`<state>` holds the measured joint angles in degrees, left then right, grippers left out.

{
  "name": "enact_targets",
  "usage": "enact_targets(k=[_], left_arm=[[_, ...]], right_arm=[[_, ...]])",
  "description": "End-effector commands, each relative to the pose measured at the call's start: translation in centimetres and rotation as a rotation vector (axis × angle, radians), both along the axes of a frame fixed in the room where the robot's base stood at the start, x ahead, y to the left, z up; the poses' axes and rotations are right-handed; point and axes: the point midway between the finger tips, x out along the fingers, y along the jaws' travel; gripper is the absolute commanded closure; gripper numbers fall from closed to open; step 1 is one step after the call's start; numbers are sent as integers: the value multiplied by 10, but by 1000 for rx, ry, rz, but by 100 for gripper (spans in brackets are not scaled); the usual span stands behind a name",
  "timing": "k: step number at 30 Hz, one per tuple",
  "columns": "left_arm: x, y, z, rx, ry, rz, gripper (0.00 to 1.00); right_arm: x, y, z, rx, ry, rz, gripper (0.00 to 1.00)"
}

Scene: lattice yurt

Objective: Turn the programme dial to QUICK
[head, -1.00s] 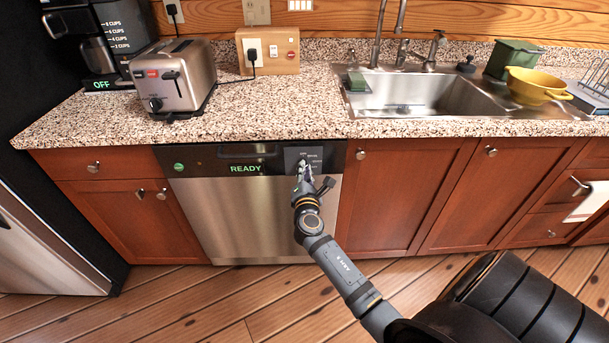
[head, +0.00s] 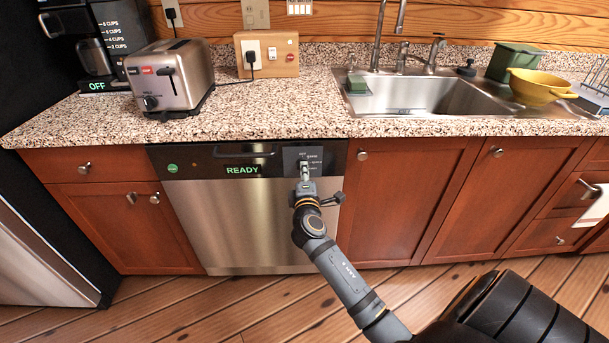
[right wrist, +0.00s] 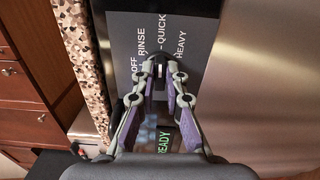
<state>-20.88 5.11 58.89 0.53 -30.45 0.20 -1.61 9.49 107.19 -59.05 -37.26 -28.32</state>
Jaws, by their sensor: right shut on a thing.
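The dishwasher (head: 240,225) has a dark top panel with a green READY display (head: 243,170) and a programme dial at its right end. In the right wrist view the small dark dial (right wrist: 160,65) sits by the white labels OFF, RINSE, QUICK (right wrist: 161,32) and HEAVY. My right gripper (head: 305,170) is at the panel, shut on the dial. In the right wrist view its fingertips (right wrist: 160,70) lie on both sides of the dial. The fingers hide part of the dial, and I cannot tell where its pointer stands. My left gripper is not in view.
The speckled worktop (head: 285,120) overhangs just above the panel. On it stand a toaster (head: 168,75), a wooden socket box (head: 266,53) and a coffee maker (head: 95,45). A sink (head: 425,97) is to the right. Wooden cupboards flank the dishwasher; the floor before it is clear.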

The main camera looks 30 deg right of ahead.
Motion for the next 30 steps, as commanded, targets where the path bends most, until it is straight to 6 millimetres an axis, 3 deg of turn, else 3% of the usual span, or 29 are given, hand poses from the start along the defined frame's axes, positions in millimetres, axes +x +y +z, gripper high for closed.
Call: enact_targets(k=[19, 20, 24, 30], left_arm=[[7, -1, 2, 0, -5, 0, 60], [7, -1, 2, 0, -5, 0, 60], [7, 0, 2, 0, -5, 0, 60], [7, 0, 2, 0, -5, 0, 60]], right_arm=[[0, 0, 0, 37, -22, -1, 100], [0, 0, 0, 37, -22, -1, 84], [0, 0, 0, 37, -22, -1, 66], [0, 0, 0, 37, -22, -1, 66]])
